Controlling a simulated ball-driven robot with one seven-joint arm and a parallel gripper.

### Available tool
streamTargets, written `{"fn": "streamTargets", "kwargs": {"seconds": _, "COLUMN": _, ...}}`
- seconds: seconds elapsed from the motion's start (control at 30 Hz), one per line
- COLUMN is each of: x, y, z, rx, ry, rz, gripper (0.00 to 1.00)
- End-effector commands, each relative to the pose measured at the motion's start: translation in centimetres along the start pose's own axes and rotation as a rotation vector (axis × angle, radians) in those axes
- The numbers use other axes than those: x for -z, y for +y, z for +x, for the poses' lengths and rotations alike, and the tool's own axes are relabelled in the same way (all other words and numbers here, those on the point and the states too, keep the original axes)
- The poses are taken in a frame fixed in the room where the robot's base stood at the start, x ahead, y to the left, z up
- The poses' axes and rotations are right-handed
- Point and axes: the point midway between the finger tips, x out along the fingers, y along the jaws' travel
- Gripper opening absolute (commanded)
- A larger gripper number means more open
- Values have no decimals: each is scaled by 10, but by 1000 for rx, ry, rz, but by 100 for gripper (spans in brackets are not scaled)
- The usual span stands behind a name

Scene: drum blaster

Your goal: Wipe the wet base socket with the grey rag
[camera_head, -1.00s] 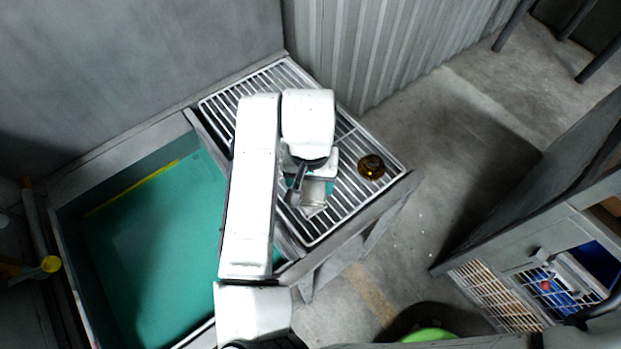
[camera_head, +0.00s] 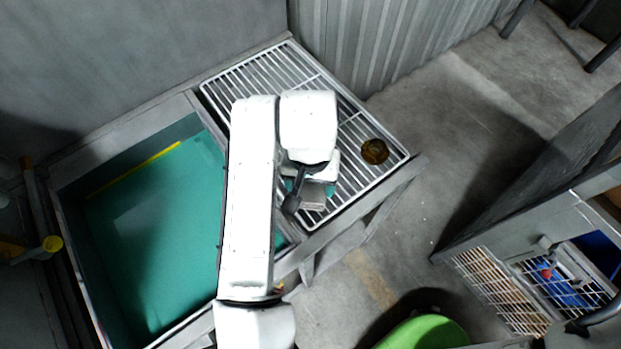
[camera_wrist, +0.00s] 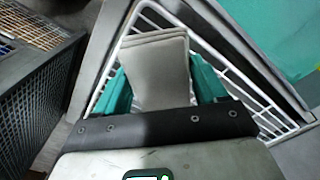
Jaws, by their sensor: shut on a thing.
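The grey rag (camera_wrist: 157,72), a folded flat piece, is held between the teal fingers of my gripper (camera_wrist: 162,90). In the head view my gripper (camera_head: 310,186) is above the lower edge of the white wire rack (camera_head: 262,72), and the rag (camera_head: 313,198) shows under my wrist. A round, shiny amber-brown piece (camera_head: 374,151) sits on the rack, to the right of my gripper and apart from it. I cannot tell whether it is the base socket. No other socket can be made out; my arm hides part of the rack.
A teal-floored basin (camera_head: 150,240) lies left of the rack. A corrugated wall (camera_head: 350,40) stands behind the rack. A bright green object (camera_head: 425,333) is on the floor at the bottom. A grey cabinet with wire baskets (camera_head: 500,285) stands at the right.

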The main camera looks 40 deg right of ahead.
Motion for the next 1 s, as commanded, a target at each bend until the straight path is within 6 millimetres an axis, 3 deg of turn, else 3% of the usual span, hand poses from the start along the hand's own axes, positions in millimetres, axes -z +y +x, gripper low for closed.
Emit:
{"fn": "streamTargets", "kwargs": {"seconds": 0.7, "x": 41, "y": 0, "z": -1, "rx": 0, "ry": 1, "rz": 1, "gripper": 47}}
{"fn": "streamTargets", "kwargs": {"seconds": 1.0, "x": 44, "y": 0, "z": 0, "rx": 1, "ry": 1, "rz": -1, "gripper": 47}}
